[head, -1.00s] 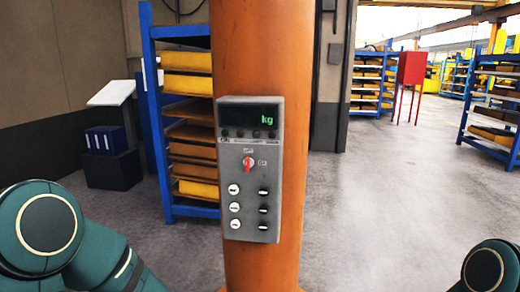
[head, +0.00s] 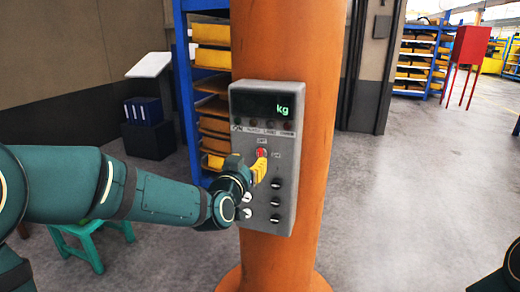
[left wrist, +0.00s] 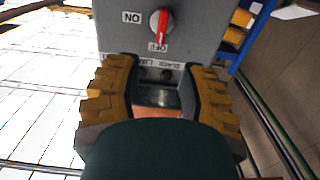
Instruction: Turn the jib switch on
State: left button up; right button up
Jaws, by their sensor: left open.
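The grey control box (head: 290,190) is fixed to the orange column. Its red rotary switch (head: 262,153), the only one seen with ON and OFF marks, also shows in the left wrist view (left wrist: 161,24). There its red handle points at the OFF mark; ON is to the side. My left gripper (head: 259,170) is in front of the box, just below the switch, and partly covers the buttons. In the left wrist view its yellow fingers (left wrist: 161,68) are spread with nothing between them, and the switch lies beyond their tips. My right gripper is not in view.
The orange column (head: 283,40) carries a lit display (head: 270,105) reading "kg" on the box. A green stool (head: 92,238) stands at lower left, blue shelving (head: 183,90) behind. A red cabinet (head: 472,45) stands far right. Floor right of the column is clear.

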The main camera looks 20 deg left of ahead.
aim_at(258, 151)
pick_arm(q)
jog(key=w, duration=0.8)
jog(key=shift+w+d, duration=0.2)
jog(key=shift+w, duration=0.15)
grip_shut()
